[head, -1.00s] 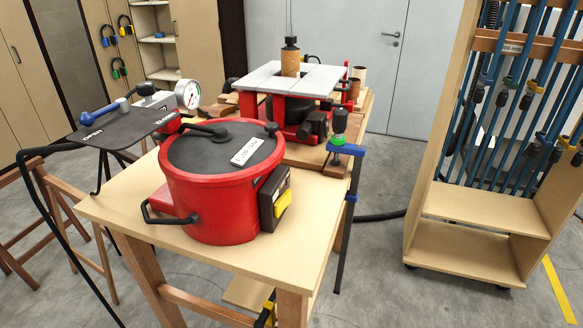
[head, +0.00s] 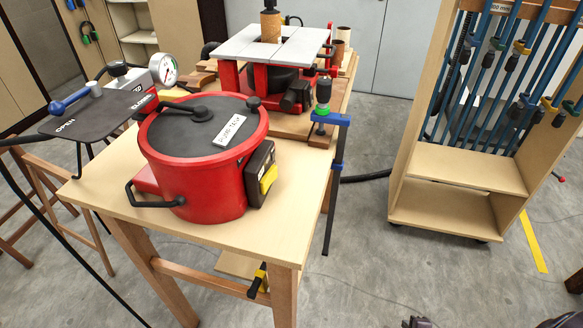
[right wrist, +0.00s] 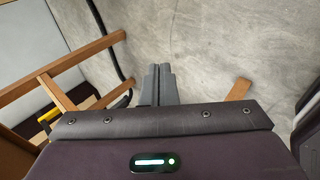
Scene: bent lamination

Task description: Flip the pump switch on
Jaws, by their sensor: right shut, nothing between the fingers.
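A red pump pot (head: 195,180) with a dark lid and a white label stands on the wooden table (head: 235,235). On its right side is a dark box (head: 258,162) with a yellow part (head: 268,179), which looks like the pump switch; its on/off position cannot be told. My right gripper (head: 418,322) only just shows at the bottom edge, low and right of the table, well apart from the box. In the right wrist view its grey fingers (right wrist: 158,80) are together and empty over the floor. My left gripper is out of view.
A pressure gauge (head: 163,70) and a dark plate marked OPEN and CLOSE (head: 95,115) are left of the pot. A clamp rack (head: 445,210) is at right, with clear floor between.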

